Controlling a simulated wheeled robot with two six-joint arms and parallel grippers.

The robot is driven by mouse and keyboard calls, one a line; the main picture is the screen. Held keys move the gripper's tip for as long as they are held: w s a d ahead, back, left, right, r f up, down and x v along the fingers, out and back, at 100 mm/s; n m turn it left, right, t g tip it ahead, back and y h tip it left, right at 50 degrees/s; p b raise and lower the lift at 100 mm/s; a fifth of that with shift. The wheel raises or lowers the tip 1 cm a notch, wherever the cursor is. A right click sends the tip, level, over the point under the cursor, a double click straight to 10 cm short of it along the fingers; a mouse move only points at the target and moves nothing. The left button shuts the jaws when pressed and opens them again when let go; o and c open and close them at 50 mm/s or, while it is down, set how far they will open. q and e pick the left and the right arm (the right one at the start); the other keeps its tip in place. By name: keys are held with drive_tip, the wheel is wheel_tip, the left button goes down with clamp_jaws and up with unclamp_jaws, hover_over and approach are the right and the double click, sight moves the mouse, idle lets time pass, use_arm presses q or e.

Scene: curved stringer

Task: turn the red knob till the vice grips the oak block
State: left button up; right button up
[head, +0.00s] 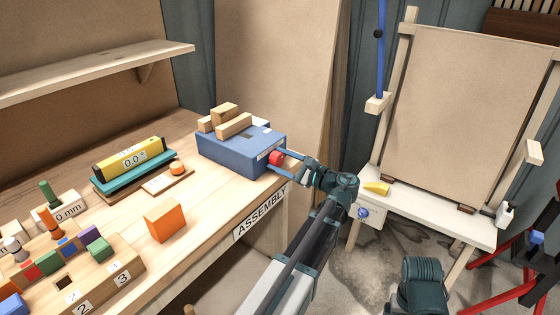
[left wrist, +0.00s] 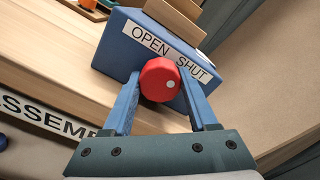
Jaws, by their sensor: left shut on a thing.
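The vice is a blue box (head: 225,155) on the bench, with wooden pieces on top. A pale block (head: 224,110) sits among them, behind a front wooden bar (head: 234,126); I cannot tell which is the oak block or whether any gap remains. The red knob (head: 275,158) is on the vice's front face. In the left wrist view the knob (left wrist: 160,80) has a white dot at its right, below the OPEN and SHUT label (left wrist: 165,50). My left gripper (head: 281,161) is shut on the knob, a blue finger at each side. My right gripper is out of view.
An orange block (head: 164,221) and a yellow level (head: 130,157) marked 0.0° lie left of the vice. A peg block (head: 98,267) stands at the front left. A white side table (head: 425,208) with a panel is at the right.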

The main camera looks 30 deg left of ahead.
use_arm(q)
drive_tip(key=shift+c, duration=1)
drive_tip(key=shift+m, duration=1)
drive_tip(key=o, duration=1.4)
drive_tip(key=d, duration=0.9)
drive_tip(key=s+d, duration=0.1)
drive_tip(key=d, duration=0.3)
drive_tip(key=shift+s+d, duration=0.1)
drive_tip(key=shift+d, duration=0.3)
